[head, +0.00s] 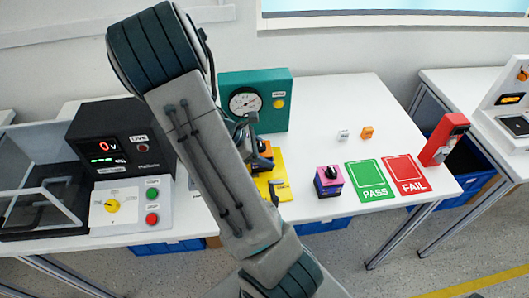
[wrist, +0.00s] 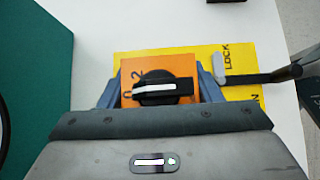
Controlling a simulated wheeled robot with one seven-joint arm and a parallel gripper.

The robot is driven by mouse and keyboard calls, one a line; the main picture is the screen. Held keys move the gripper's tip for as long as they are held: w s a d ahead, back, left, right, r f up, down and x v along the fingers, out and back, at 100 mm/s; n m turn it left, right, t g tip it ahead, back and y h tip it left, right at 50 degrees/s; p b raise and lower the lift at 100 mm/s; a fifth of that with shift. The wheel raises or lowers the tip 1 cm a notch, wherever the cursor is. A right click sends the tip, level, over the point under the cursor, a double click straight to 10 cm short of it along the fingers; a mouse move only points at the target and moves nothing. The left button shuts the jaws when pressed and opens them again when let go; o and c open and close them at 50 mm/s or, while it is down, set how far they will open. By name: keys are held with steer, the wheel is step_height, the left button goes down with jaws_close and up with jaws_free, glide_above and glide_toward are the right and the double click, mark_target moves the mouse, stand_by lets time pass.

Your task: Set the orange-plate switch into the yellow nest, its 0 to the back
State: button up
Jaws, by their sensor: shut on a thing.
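The orange-plate switch (wrist: 131,70) has a black knob with a white pointer (wrist: 160,88). Its 0 mark is on the left in the wrist view, the side of the teal gauge box, and its 2 is toward the top. My gripper (wrist: 160,92) is shut on it, one blue-grey finger at each side. The switch also shows partly behind my arm in the head view (head: 264,148). The yellow nest (wrist: 245,93) lies under and around it, marked LOCK, with a grey tab and dark lever at the right. Whether the switch is seated or held above is hidden.
A teal gauge box (head: 281,92) stands close behind the nest. A purple switch (head: 328,181), a green PASS mat (head: 370,181) and a red FAIL mat (head: 405,174) are to the right. A black voltage meter (head: 115,140) and button panel (head: 132,205) are on the left.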

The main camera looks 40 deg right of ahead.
steer(key=o, duration=1.1)
steer(key=shift+r, duration=0.1)
steer(key=v, duration=1.1)
steer(key=s+a+r+m+t+y, duration=0.3)
steer(key=s+a+r+m+y, duration=0.1)
steer(key=a, duration=0.4)
steer(key=s+a+r+m+t+y, duration=0.3)
steer(key=s+a+r+m+t, duration=0.1)
steer(key=s+a+m, duration=0.3)
steer(key=shift+s+a+r+m+y, duration=0.25)
steer(key=shift+a+r+m+y, duration=0.15)
steer(key=shift+a+m, duration=0.1)
